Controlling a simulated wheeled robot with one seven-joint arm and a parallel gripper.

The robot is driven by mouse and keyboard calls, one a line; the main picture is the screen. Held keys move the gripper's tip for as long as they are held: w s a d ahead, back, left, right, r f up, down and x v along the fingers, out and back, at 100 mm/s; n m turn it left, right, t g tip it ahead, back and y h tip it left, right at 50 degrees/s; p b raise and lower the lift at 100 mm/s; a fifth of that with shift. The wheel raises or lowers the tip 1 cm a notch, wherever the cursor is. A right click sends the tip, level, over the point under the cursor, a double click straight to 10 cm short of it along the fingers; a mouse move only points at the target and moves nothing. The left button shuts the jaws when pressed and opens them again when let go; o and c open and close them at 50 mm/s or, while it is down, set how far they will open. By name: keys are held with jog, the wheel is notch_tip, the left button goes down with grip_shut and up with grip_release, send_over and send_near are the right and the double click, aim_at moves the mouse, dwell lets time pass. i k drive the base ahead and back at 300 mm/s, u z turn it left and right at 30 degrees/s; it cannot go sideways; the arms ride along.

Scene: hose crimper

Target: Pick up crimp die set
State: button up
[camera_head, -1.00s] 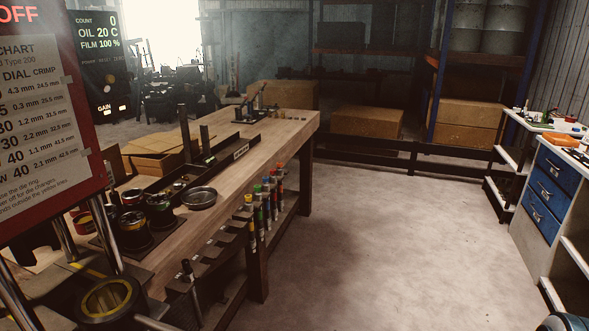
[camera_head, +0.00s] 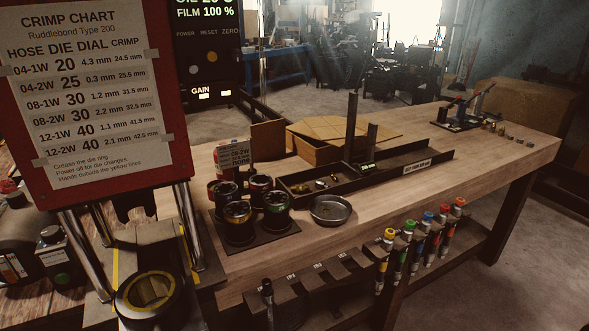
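Several round dark die sets stand together on a black mat (camera_head: 245,245) on the wooden workbench. The front die set (camera_head: 238,222) has a yellow ring, the right one (camera_head: 276,209) has a green ring, and two more (camera_head: 226,194) (camera_head: 260,187) stand behind. A small card (camera_head: 233,155) stands behind them; it appears to read 08-2W and none. The crimper's round head (camera_head: 152,294), with a yellow ring, is at the lower left under the red crimp chart panel (camera_head: 90,95). My gripper is not in view.
A shallow metal dish (camera_head: 331,210) sits right of the die sets. A long dark tray (camera_head: 365,172) and a cardboard box (camera_head: 310,150) are behind. The floor at the right is clear.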

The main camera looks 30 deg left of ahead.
aim_at(226, 193)
jog(key=u, duration=0.9)
jog(key=i, duration=1.35)
jog(key=u, duration=0.65)
